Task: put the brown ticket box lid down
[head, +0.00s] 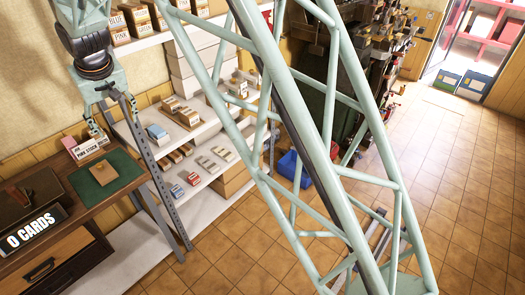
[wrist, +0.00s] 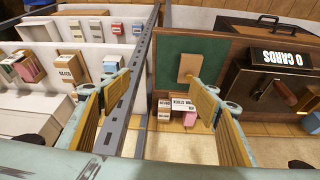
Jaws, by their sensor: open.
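The brown ticket box (head: 14,208) stands on the desk at the left edge of the head view, behind a black "0 CARDS" sign (head: 33,232). In the wrist view the box's dark brown lid (wrist: 262,98) shows at the right, with a reddish-brown knob (wrist: 284,92) on it. I cannot tell clearly how far the lid is tilted. My gripper (head: 97,130) hangs at the back of the desk, above the pink stock box and apart from the ticket box. Its fingers are spread and empty in the wrist view (wrist: 158,84).
A green mat (head: 122,168) with a tan card (head: 103,174) lies beside the ticket box. The pink stock box (head: 90,148) stands behind it. A grey metal upright (wrist: 133,80) stands between desk and shelves (head: 215,130). Open tiled floor (head: 460,190) lies at the right.

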